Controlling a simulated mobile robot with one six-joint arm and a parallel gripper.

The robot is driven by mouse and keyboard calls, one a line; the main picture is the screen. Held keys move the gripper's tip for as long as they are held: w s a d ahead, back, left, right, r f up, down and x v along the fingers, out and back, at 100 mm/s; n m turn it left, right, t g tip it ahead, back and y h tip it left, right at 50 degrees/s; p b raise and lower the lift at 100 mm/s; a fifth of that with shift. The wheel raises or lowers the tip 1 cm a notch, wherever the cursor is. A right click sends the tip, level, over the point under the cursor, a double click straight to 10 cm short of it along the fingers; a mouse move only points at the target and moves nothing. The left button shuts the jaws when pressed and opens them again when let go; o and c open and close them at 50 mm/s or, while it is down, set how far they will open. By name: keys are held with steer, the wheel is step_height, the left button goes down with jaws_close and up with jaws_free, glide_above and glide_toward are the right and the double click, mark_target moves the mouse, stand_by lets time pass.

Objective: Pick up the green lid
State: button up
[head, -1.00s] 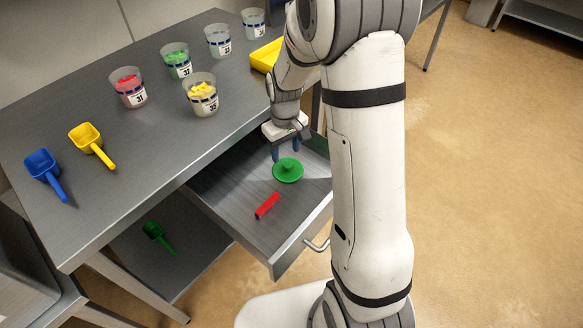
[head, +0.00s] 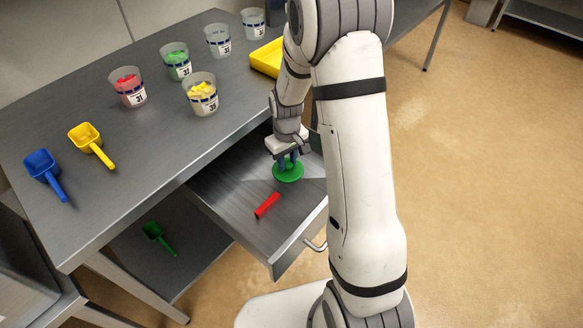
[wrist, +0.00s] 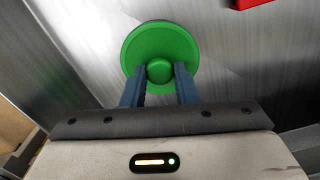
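The green lid (head: 288,174) lies flat in the open drawer, its round knob facing up. My gripper (head: 289,160) is right above it, with the blue fingers pointing down at the knob. In the wrist view the green lid (wrist: 160,45) shows whole, and the fingers of my gripper (wrist: 160,76) stand on either side of the knob. The fingers are apart, with a narrow space around the knob; I cannot tell whether they touch it.
A red bar-like object (head: 267,205) lies in the drawer (head: 222,193) near the lid. The drawer's side walls and the table edge are close to my arm. Cups, a yellow scoop (head: 91,144), a blue scoop (head: 45,173) and a yellow tray (head: 266,58) stand on the table.

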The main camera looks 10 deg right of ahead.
steer(key=c, duration=0.5)
steer(key=shift+r, duration=0.1)
